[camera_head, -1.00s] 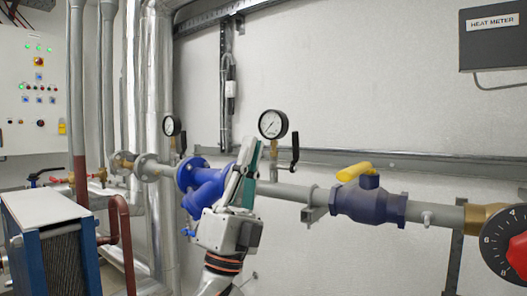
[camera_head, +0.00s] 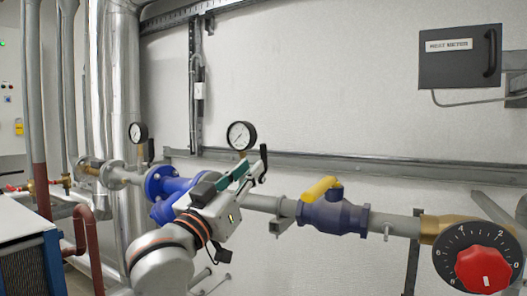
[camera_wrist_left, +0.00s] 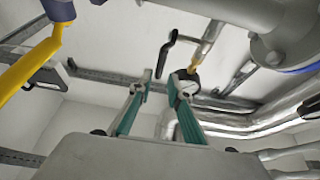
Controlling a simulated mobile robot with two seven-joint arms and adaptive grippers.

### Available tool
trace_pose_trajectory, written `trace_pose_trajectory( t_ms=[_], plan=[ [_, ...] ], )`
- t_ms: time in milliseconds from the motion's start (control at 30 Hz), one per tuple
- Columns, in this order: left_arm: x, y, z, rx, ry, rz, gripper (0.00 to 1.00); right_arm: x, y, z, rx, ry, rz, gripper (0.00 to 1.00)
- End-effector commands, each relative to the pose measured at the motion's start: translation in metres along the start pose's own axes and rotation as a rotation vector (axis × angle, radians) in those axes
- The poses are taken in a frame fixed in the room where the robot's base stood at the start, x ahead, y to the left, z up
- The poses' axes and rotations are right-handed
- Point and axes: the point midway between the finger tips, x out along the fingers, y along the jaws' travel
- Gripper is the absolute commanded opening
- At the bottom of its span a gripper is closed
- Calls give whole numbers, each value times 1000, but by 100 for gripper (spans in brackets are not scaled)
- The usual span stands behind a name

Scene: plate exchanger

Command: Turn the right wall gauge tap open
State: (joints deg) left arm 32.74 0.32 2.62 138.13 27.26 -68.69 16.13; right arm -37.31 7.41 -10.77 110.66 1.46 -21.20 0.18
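The right wall gauge (camera_head: 241,135) is a round white dial with a black rim above the grey pipe, on a brass stem. Its tap has a black handle (camera_head: 264,160) standing nearly upright just right of the stem. My left gripper (camera_head: 246,171) reaches up from below left, its green-sided fingers close to the handle in the head view. In the left wrist view, the fingers (camera_wrist_left: 160,80) stand apart with nothing held, and the black handle (camera_wrist_left: 166,54) shows beyond their tips. The gauge is partly hidden there behind the right finger. My right gripper is not in view.
The pipe carries a blue flanged fitting (camera_head: 165,187) on the left and a blue valve with a yellow lever (camera_head: 320,188) on the right. A second gauge (camera_head: 138,132) stands further left. A red dial (camera_head: 482,269) is at the lower right.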

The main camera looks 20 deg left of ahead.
Motion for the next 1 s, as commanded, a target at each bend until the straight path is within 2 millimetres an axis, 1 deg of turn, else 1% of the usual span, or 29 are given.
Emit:
trace_pose_trajectory(
  t_ms=[167, 400, 500, 667, 900, 1000],
  plan=[
    [20, 1, 0, -6, -3, 2, 18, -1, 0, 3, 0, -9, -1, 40],
    [57, 0, 0, -4, -2, 1, 18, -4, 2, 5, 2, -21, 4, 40],
    [68, 0, 0, -3, -2, 1, 18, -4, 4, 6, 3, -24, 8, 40],
    [76, 0, 0, -2, -2, 1, 18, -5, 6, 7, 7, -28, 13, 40],
    [76, 0, 1, -1, -1, 1, 18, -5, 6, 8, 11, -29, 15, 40],
    [76, 0, 1, -1, -1, 1, 0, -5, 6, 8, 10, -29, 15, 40]
  ],
)
